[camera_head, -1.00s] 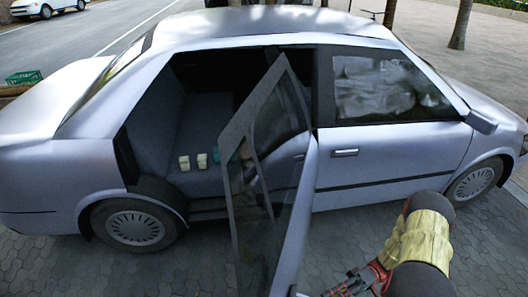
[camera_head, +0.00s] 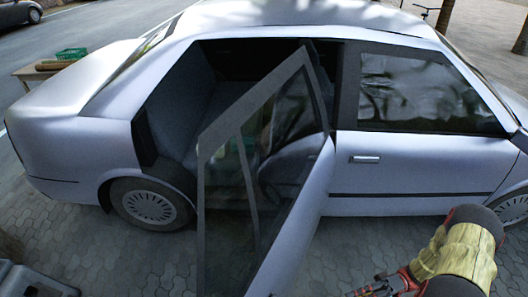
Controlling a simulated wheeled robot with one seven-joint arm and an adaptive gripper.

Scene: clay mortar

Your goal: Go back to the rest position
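My arm comes in at the lower right with a tan sleeve. My gripper (camera_head: 384,287) shows at the bottom edge as dark and red parts, in front of the car's closed front door. Its fingertips are cut off or too small to tell open from shut, and I cannot see anything held. The silver car (camera_head: 435,165) stands side-on. Its rear door (camera_head: 297,225) hangs open towards me, to the left of my gripper and apart from it.
The dark rear seat (camera_head: 175,108) shows through the door opening, partly behind the door glass. A green crate (camera_head: 71,54) rests on a table at the far left. A grey object (camera_head: 30,282) is at the lower left corner. Paving at the lower left is mostly clear.

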